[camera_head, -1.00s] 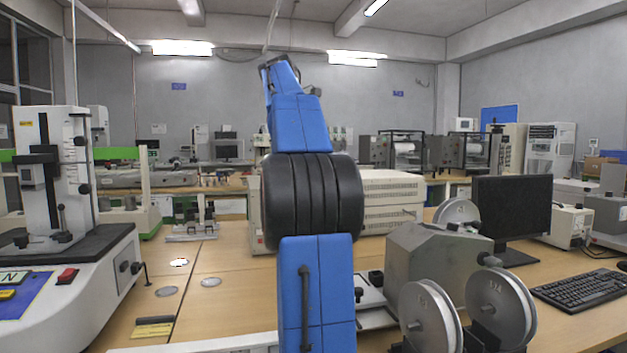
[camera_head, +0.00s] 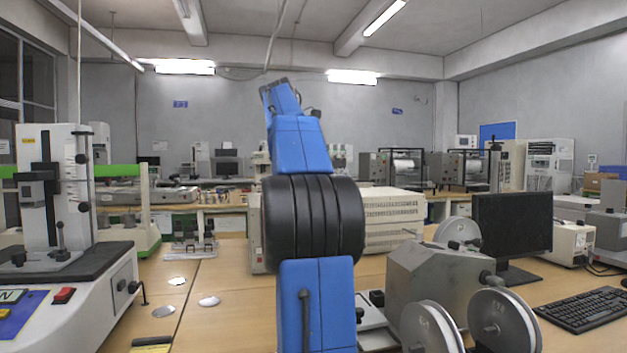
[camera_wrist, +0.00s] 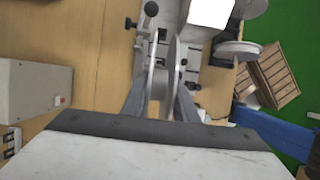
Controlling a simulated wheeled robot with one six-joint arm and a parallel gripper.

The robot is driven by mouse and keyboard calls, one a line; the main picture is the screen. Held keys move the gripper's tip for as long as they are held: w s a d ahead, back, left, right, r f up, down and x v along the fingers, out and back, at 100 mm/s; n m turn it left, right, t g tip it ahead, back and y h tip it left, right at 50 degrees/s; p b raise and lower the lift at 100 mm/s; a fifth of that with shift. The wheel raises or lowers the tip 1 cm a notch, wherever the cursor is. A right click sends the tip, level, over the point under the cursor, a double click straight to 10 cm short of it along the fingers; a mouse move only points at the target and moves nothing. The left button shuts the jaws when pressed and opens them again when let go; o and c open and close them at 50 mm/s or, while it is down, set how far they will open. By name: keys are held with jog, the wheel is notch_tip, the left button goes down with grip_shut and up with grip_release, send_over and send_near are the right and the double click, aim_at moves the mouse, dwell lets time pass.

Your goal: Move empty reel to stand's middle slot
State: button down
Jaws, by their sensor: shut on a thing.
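In the wrist view my gripper (camera_wrist: 160,105) has its two grey fingers on either side of a pale reel (camera_wrist: 152,82), seen nearly edge-on, and is shut on it. Whether tape is wound on the reel cannot be told. Another round reel (camera_wrist: 236,49) lies to the right. In the head view two pale reels, one left (camera_head: 431,328) and one right (camera_head: 505,320), sit at the front of a grey machine (camera_head: 432,280). A third reel (camera_head: 457,231) is behind it. My gripper is hidden there, and I cannot pick out the stand's middle slot.
A black monitor (camera_head: 512,225) and keyboard (camera_head: 585,309) stand to the right. A white tester (camera_head: 50,195) stands at the left. A beige cabinet (camera_head: 395,222) is behind my arm. In the wrist view a wooden crate (camera_wrist: 270,75) is at the right, with bare tabletop (camera_wrist: 95,50) at the left.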

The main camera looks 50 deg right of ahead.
jog(key=shift+f, duration=5.9)
